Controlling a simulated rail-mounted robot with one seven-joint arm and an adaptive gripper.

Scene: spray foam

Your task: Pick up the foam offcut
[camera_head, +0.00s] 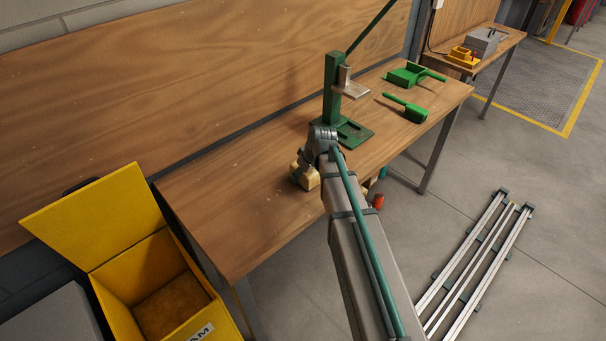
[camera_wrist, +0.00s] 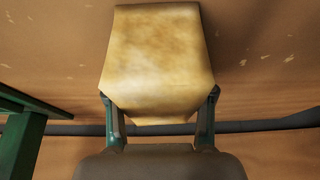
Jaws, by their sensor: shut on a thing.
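The foam offcut (camera_head: 305,178) is a pale yellow block with a mottled face. In the head view it is over the wooden bench, left of the green press. My gripper (camera_head: 309,165) is shut on it, and my arm hides part of that area. In the wrist view the foam offcut (camera_wrist: 157,55) fills the upper middle, with a finger of my gripper (camera_wrist: 160,98) on each side of its lower end. I cannot tell whether its underside touches the bench.
A green lever press (camera_head: 332,90) stands just right of the foam. A green dustpan (camera_head: 408,75) and brush (camera_head: 412,111) lie farther right on the bench (camera_head: 235,205). An open yellow bin (camera_head: 115,300) stands at the left. The bench's left part is clear. Metal rails (camera_head: 475,265) lie on the floor.

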